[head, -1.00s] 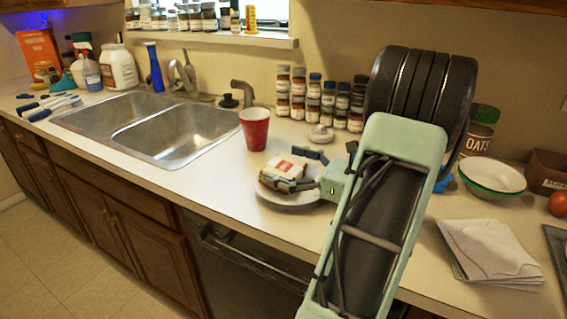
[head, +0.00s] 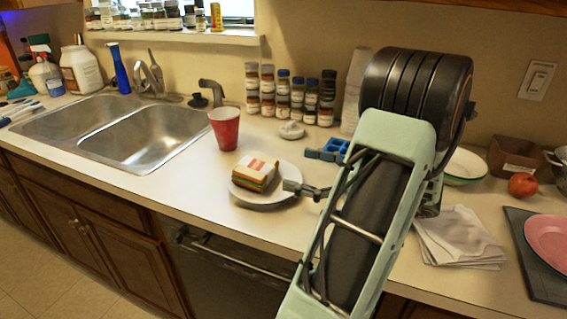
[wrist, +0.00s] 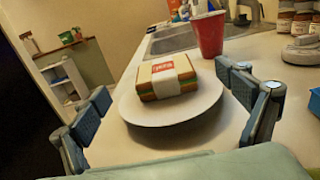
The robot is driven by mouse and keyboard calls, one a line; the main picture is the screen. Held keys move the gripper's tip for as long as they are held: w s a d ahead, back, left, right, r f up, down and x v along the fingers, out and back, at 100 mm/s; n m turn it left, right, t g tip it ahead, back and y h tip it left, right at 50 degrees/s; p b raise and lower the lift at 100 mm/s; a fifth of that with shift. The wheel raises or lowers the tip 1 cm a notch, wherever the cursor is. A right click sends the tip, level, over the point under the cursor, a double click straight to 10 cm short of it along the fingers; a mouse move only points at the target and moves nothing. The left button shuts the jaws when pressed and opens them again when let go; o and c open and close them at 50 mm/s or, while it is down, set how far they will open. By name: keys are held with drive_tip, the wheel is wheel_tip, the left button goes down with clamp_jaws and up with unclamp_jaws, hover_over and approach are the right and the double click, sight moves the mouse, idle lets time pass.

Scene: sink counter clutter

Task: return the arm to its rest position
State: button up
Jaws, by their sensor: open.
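My gripper (head: 293,187) is open and empty beside the right rim of a white plate (head: 255,199). In the head view most of it is hidden behind my arm. In the wrist view its two fingers (wrist: 165,88) stand wide apart, with the plate (wrist: 165,117) ahead between them. A wrapped sandwich (head: 255,172) with a white and red band lies on the plate. It also shows in the wrist view (wrist: 160,82), apart from both fingers.
A red cup (head: 224,130) stands behind the plate. Spice jars (head: 283,92), a grey-white lump (head: 292,130) and a blue object (head: 328,151) are behind my gripper. Napkins (head: 455,240), a bowl (head: 465,166), a tomato (head: 522,185) and a pink plate (head: 550,240) are to the right.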

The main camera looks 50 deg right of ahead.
drive_tip(key=shift+s, duration=0.25)
idle(0.4)
